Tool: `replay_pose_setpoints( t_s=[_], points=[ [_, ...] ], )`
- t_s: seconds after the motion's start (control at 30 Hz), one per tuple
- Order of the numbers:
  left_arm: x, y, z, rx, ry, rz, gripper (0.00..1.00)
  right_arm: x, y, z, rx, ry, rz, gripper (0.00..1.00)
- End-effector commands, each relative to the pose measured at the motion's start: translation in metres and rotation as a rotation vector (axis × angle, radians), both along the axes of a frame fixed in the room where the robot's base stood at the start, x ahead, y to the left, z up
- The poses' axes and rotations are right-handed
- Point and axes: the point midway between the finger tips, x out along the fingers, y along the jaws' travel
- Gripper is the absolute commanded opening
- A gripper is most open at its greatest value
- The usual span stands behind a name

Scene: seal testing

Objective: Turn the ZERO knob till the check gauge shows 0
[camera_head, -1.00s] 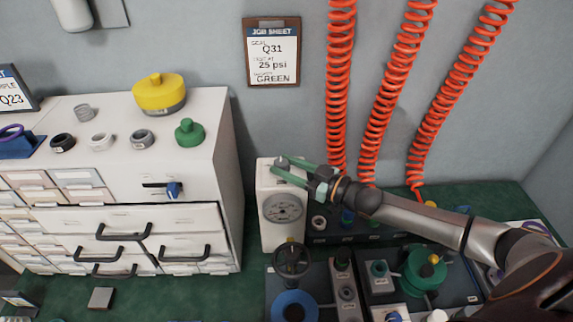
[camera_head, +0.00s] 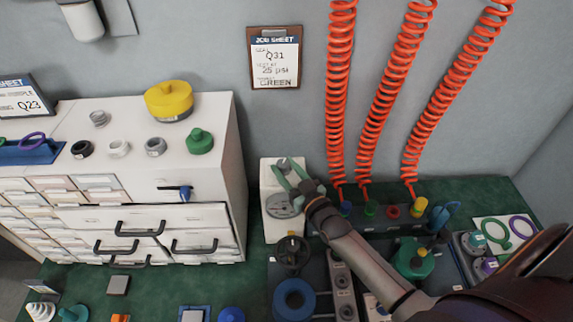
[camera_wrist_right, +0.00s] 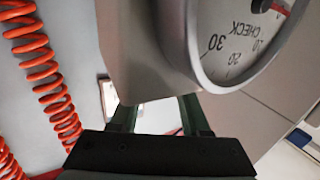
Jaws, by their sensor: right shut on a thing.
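The check gauge (camera_head: 283,206) is a round dial on the front of a white box (camera_head: 276,233) against the wall. Its dial also shows at the upper right of the right wrist view (camera_wrist_right: 235,45), cut off by the frame; I cannot read the needle there. The ZERO knob (camera_head: 282,163) is a small grey piece on top of the box. My right gripper (camera_head: 286,171) reaches over the box top with its green fingers around the knob, shut on it. In the wrist view the box hides the fingertips and knob. My left gripper is out of view.
A job sheet (camera_head: 275,57) hangs on the wall. Orange coiled hoses (camera_head: 340,90) hang just right of the box. A white drawer cabinet (camera_head: 222,130) stands left. A blue ring (camera_head: 294,298) and a green fitting (camera_head: 413,258) sit in front, near my right arm.

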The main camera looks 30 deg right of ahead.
Motion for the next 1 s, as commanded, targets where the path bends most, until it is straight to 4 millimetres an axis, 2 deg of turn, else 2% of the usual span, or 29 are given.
replay_pose_setpoints(
  t_s=[0.63,0.67,0.9,1.0],
  points=[
    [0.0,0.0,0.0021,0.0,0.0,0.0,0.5,0.0003,0.0004,0.0007,-0.005,-0.004,-0.04,0.0],
    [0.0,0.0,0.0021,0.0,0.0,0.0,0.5,0.0003,0.0004,0.0007,-0.005,-0.004,-0.04,0.49],
    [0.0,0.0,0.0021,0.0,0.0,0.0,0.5,0.0004,0.0005,0.0007,-0.003,-0.003,-0.039,0.76],
    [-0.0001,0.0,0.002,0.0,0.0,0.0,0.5,0.0004,0.0005,0.0007,-0.002,-0.003,-0.039,0.76]
  ],
)
